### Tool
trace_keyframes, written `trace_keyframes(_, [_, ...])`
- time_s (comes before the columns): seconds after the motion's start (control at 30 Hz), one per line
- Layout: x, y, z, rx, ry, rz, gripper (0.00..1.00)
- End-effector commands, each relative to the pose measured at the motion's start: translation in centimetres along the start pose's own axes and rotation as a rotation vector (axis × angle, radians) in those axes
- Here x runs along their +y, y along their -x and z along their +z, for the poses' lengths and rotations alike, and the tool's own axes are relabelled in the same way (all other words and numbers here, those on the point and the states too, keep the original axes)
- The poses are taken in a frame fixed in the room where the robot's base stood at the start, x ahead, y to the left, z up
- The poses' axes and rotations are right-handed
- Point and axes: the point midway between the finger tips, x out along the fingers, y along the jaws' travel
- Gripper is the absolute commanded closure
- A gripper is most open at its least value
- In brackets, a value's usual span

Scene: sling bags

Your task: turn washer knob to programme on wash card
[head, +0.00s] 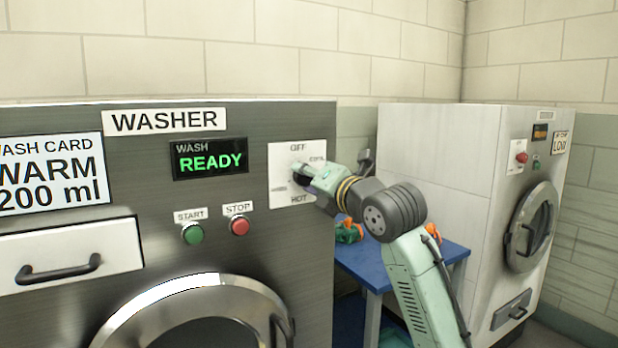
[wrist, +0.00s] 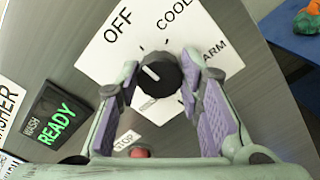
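The washer knob is round and black with a white pointer line. In the wrist view the knob (wrist: 160,75) sits on a white dial plate (wrist: 95,58); its line points up-left, roughly toward OFF, with COOL and WARM further round to the right. My gripper (wrist: 159,76) is open, one finger on each side of the knob; I cannot tell if they touch it. In the head view my gripper (head: 303,178) is at the dial plate (head: 284,152) and hides most of the knob. The wash card (head: 55,172) reads WARM, 200 ml.
The washer display (head: 210,158) reads READY. A green start button (head: 192,234) and red stop button (head: 240,226) lie below and left of the dial. A blue table (head: 352,262) with green and orange items stands between the washer and a white machine (head: 440,160) at right.

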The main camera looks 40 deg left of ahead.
Motion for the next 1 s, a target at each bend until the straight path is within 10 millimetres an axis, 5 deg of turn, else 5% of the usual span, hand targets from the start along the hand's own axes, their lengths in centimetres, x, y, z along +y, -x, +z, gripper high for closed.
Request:
trace_keyframes(0.37, [0.00,0.01,0.01,0.000,0.000,0.000,0.94])
trace_keyframes(1.0, [-0.02,0.00,0.04,0.000,-0.244,0.000,0.94])
